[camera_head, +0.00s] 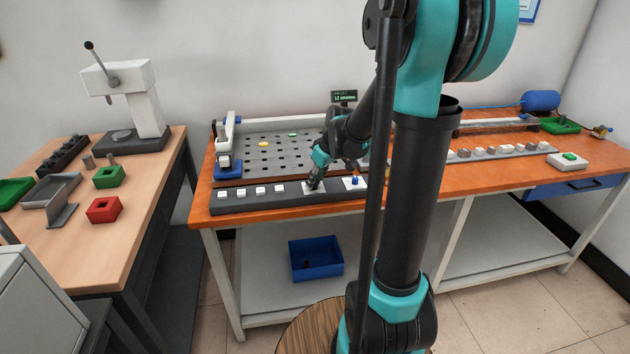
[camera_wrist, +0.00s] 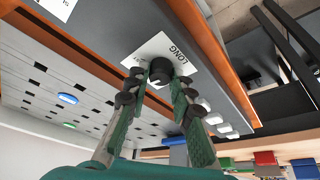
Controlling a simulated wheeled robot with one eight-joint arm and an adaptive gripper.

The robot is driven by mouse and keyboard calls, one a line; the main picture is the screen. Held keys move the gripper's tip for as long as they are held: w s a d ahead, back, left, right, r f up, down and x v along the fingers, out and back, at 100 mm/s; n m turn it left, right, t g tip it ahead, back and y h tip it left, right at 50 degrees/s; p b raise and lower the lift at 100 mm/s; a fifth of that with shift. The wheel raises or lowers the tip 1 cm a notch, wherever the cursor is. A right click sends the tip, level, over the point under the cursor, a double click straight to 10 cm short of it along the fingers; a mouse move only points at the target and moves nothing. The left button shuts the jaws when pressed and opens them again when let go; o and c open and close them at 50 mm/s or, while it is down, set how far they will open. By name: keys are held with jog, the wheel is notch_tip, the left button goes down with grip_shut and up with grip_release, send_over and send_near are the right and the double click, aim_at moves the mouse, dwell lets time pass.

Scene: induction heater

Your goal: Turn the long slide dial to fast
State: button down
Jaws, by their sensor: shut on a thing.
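The long slide dial (camera_wrist: 161,66) is a dark round knob on a white plate (camera_wrist: 150,52) lettered "LONG". In the wrist view my gripper (camera_wrist: 160,82) has its two green fingers on either side of the knob, shut on it. In the head view my gripper (camera_head: 314,181) is down at the front panel strip (camera_head: 240,204), over a white plate. There the fingers hide the knob. I cannot read the dial's pointer or its setting.
To the right of my gripper is another white plate with a blue knob (camera_head: 354,180). Several white buttons (camera_head: 261,190) line the strip at left. A perforated board (camera_head: 265,165) lies behind. A small green-lettered display (camera_head: 344,97) stands at the back.

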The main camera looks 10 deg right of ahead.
jog(key=m+h, duration=0.1)
jog(key=m, duration=0.1)
jog(key=m+t+h, duration=0.1)
jog(key=m, duration=0.2)
jog(key=shift+s+a, duration=0.1)
jog(key=shift+a, duration=0.05)
jog(key=m+h, duration=0.1)
jog(key=m, duration=0.4)
jog(key=shift+a+h, duration=0.1)
jog(key=shift+h, duration=0.3)
jog(key=shift+m, duration=0.3)
jog(key=c, duration=1.3)
grip_release()
jog(key=v, duration=1.2)
jog(key=shift+a, duration=0.15)
